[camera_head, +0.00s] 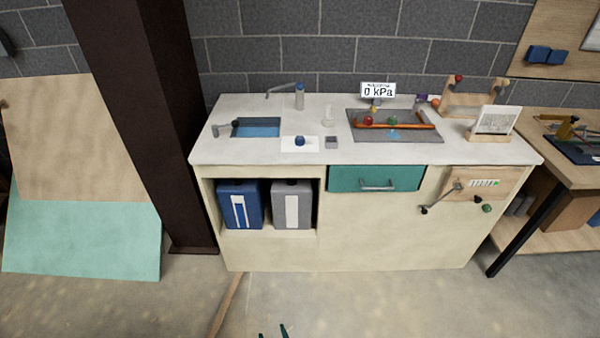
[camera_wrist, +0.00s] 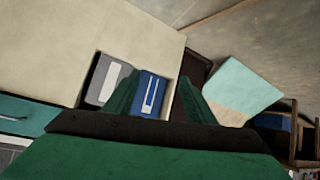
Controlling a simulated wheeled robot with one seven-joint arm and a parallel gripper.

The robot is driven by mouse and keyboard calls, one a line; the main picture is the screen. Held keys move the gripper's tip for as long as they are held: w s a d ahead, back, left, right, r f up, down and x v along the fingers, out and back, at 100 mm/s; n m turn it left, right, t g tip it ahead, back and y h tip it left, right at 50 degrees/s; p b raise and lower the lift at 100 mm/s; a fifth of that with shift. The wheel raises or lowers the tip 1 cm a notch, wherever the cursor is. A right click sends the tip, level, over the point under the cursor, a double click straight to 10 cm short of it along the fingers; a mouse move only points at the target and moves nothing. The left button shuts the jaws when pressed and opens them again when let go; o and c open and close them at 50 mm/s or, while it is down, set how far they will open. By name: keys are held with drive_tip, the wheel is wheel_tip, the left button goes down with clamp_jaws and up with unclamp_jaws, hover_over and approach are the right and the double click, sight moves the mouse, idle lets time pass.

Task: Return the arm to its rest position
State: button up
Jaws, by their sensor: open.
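My gripper (camera_head: 273,332) shows only as two dark green fingertips at the bottom edge of the head view, in front of the cabinet and low over the floor. In the wrist view my gripper (camera_wrist: 160,92) has its two green fingers apart, with nothing held between them. Beyond the fingers are the blue canister (camera_wrist: 152,95) and the grey canister (camera_wrist: 106,82) in the open shelf. The rest of my arm is out of the head view.
The cream cabinet (camera_head: 400,235) has a teal drawer (camera_head: 345,178), shut, and a white counter (camera_head: 265,155) with a sink and tubing panel. A dark post (camera_head: 150,120) stands left of it. A wooden workbench (camera_head: 575,175) is at right. Floor in front is mostly clear.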

drive_tip(key=s+d+r+m+t+h, duration=0.1)
drive_tip(key=s+d+r+m, duration=0.15)
drive_tip(key=s+r, duration=0.5)
drive_tip(key=s+d+r+m+t+h, duration=0.15)
drive_tip(key=s+d+r, duration=0.3)
drive_tip(key=s, duration=0.65)
drive_tip(key=s+d+r+t, duration=0.1)
drive_tip(key=s+r, duration=0.3)
drive_tip(key=r, duration=0.4)
drive_tip(key=s+d+r+m+t, duration=0.1)
drive_tip(key=s+r, duration=0.3)
drive_tip(key=r, duration=0.4)
drive_tip(key=shift+s+r+t, duration=0.15)
drive_tip(key=shift+t, duration=0.2)
